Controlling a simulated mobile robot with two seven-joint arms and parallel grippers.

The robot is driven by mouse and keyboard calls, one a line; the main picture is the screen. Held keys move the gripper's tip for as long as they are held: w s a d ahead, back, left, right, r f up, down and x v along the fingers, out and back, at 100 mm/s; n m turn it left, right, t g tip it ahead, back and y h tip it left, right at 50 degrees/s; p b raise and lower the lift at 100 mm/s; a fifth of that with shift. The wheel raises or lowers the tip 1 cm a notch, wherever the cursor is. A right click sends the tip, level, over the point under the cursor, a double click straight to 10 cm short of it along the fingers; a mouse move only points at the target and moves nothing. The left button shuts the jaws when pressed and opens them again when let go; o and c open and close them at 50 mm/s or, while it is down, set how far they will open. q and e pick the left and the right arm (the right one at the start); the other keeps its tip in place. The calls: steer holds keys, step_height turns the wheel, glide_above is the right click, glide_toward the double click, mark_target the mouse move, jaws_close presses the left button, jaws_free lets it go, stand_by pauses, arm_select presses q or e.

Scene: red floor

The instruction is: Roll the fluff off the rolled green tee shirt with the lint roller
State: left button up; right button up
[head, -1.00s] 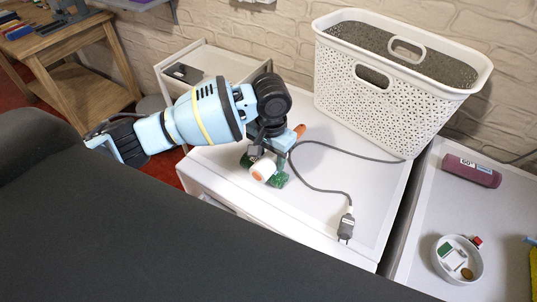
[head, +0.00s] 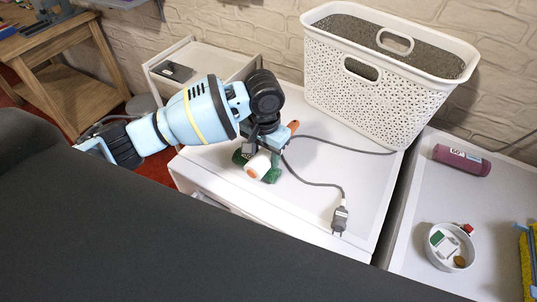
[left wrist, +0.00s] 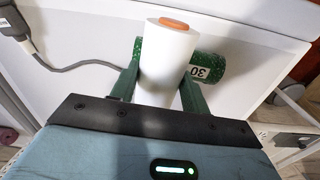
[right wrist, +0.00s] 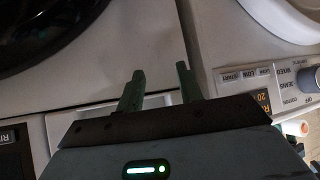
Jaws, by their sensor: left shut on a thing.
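My left gripper (head: 268,146) is shut on the lint roller, a white roll (head: 260,163) with an orange end and an orange handle (head: 293,126). The roll (left wrist: 168,62) stands between the green fingers in the left wrist view. The rolled green tee shirt (head: 271,175) lies on the white cabinet top under the roll, which hides its middle. In the left wrist view the shirt (left wrist: 208,66) shows a white "30" label. The roll overlaps the shirt; I cannot tell whether they touch. My right gripper (right wrist: 158,88) is open and empty, in front of white appliances.
A grey cable with a plug (head: 340,218) lies right of the shirt. A white perforated basket (head: 385,95) stands at the back. The cabinet's front right is mostly clear.

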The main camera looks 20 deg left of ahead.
arm_select(q)
steer(key=shift+w+a, duration=0.1)
steer(key=shift+a, duration=0.3)
steer(key=shift+a, duration=0.1)
steer(key=shift+w+a, duration=0.2)
steer(key=shift+a, duration=0.75)
steer(key=shift+a, duration=0.1)
steer(key=shift+w+a, duration=0.2)
steer(key=shift+a, duration=0.75)
steer(key=shift+a, duration=0.1)
steer(key=shift+w+a, duration=0.25)
steer(key=shift+a, duration=0.7)
